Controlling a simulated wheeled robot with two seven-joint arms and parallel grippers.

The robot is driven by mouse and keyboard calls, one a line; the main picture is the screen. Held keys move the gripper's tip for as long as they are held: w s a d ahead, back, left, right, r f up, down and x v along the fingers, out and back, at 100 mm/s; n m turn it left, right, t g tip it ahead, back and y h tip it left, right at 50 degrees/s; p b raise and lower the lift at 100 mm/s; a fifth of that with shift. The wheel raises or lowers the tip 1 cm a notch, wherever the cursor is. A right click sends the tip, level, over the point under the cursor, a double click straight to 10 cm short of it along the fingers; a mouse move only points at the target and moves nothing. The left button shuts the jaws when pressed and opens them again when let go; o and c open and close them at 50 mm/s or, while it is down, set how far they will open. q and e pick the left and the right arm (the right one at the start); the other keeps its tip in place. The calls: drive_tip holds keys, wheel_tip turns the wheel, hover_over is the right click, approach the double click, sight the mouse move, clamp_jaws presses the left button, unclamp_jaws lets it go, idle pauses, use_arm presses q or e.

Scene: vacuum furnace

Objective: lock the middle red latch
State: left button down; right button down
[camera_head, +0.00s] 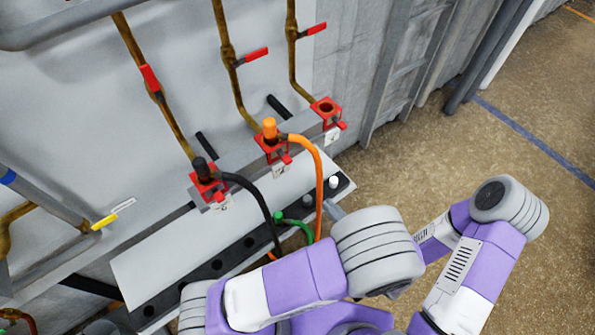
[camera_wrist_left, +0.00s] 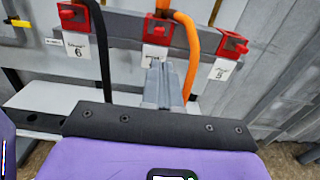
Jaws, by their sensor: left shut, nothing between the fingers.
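The middle red latch (camera_head: 272,150) sits on a grey beam, around the orange plug (camera_head: 269,128). It also shows in the left wrist view (camera_wrist_left: 157,31), above a white tag marked 7. Whether the latch is locked is too small to tell. My left gripper (camera_head: 335,210) is mostly hidden behind my grey wrist in the head view. In the left wrist view its fingers (camera_wrist_left: 163,82) are shut and empty. My right gripper is not in view.
A left red latch (camera_head: 207,188) holds a black plug and cable. A right red latch (camera_head: 326,112) has an empty socket. A light shelf (camera_head: 160,265) with black round holes runs below the beam. A green plug (camera_head: 280,217) stands near it. Open floor lies at right.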

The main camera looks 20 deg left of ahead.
sight(290, 162)
use_arm(q)
drive_tip(key=shift+w+a, duration=0.1)
drive_tip(key=shift+a, duration=0.05)
drive_tip(key=b+x, duration=0.1)
drive_tip(key=x, duration=1.2)
drive_tip(key=shift+w+a, duration=0.2)
drive_tip(key=shift+a, duration=0.05)
drive_tip(key=shift+x, duration=0.95)
drive_tip(key=shift+r, duration=0.1)
